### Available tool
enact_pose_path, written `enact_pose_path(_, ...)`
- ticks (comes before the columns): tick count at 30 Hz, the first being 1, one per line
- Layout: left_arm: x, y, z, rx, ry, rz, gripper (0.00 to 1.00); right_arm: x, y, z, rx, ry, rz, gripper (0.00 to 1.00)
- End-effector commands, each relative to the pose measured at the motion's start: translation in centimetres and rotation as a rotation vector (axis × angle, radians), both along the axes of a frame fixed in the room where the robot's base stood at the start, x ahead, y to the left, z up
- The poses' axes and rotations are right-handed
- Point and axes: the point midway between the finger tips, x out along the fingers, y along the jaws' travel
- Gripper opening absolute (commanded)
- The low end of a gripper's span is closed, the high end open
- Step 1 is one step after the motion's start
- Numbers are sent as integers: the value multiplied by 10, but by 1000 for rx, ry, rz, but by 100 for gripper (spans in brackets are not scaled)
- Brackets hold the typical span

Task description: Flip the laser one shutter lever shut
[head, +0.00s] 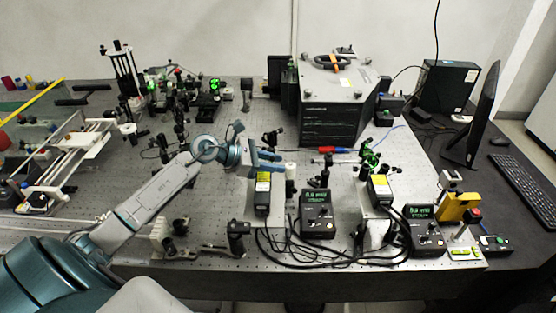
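My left gripper (270,161) has blue fingers and reaches in from the left, just above and behind a black laser head (262,193) with a yellow label. Its fingers point right, and the gap between them is too small in the picture to judge. A second, similar laser head (380,190) stands further right. No label tells me which one is laser one. I cannot make out a shutter lever on either; the gripper may cover part of the nearer one. My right gripper is not in view.
A meter box (317,214) with a green display stands right of the nearer laser head; another meter (425,232) is further right. Black cables (290,253) loop along the front edge. A large dark instrument (334,110) stands behind. Several optics posts crowd the left-back.

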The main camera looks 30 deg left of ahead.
Motion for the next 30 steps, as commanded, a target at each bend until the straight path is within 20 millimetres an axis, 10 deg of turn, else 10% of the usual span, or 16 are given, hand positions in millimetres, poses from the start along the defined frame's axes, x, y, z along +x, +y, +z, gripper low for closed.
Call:
enact_pose_path(16, 8, -10, -5, 0, 1, -1, 29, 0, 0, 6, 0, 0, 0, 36)
enact_pose_path(21, 8, -10, -5, 0, 1, -2, 0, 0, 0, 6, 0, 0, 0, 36)
enact_pose_path(30, 9, -10, -4, -1, -2, 0, 0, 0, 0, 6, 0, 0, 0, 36)
